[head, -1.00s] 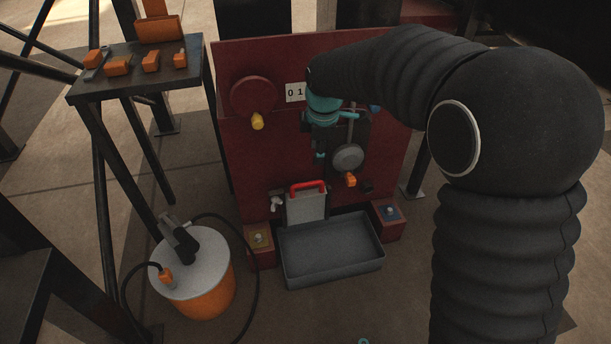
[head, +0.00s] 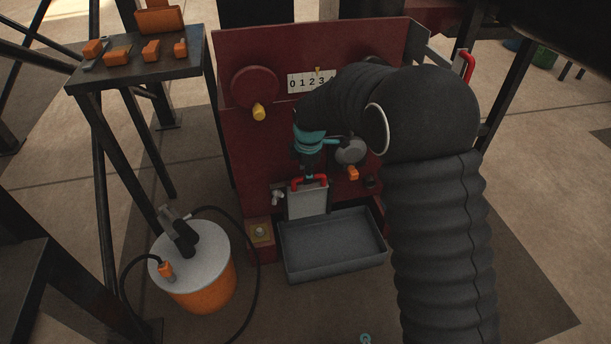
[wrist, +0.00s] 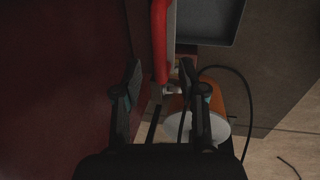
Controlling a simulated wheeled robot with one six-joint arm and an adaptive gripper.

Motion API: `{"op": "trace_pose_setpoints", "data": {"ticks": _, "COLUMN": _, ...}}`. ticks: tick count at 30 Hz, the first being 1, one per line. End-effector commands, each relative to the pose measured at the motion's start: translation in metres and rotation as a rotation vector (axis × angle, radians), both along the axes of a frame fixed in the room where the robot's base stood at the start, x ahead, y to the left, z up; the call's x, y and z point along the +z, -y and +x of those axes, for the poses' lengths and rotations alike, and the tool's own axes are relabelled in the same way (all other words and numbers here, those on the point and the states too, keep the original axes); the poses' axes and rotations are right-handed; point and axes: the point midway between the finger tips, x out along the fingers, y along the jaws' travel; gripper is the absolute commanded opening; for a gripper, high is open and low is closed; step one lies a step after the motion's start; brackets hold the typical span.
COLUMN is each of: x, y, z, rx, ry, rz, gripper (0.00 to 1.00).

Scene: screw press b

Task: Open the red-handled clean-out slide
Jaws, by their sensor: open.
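The clean-out slide is a light grey plate (head: 307,203) low on the front of the dark red press, with a red handle (head: 309,180) along its top. My gripper (head: 309,174) is right above the handle in the head view, its fingers mostly hidden by my wrist and too small to judge there. In the wrist view my gripper (wrist: 160,80) has its two dark fingers spread apart. The red handle (wrist: 160,40) runs between and beyond the fingertips, nearer the middle. I cannot tell whether a finger touches it. The space between the fingers holds no firm grip.
A grey tray (head: 332,262) stands just in front of the slide. A small white tap (head: 277,196) sits left of it. An orange drum (head: 205,295) with a hose stands at the lower left. A dark table (head: 130,66) holds orange blocks. The press panel (head: 240,140) rises close behind.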

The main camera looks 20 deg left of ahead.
Motion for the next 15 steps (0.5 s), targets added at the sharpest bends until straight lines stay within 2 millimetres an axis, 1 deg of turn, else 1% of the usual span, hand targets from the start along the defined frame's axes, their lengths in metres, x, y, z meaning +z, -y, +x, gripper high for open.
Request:
{"op": "trace_pose_setpoints", "data": {"ticks": 1, "x": -0.007, "y": -0.001, "z": 0.001, "rx": 0.000, "ry": -0.001, "rz": -0.001, "gripper": 0.41}}
{"op": "trace_pose_setpoints", "data": {"ticks": 6, "x": -0.017, "y": -0.002, "z": 0.003, "rx": 0.000, "ry": 0.001, "rz": 0.001, "gripper": 0.41}}
{"op": "trace_pose_setpoints", "data": {"ticks": 15, "x": -0.019, "y": -0.002, "z": 0.004, "rx": -0.001, "ry": 0.001, "rz": 0.001, "gripper": 0.41}}
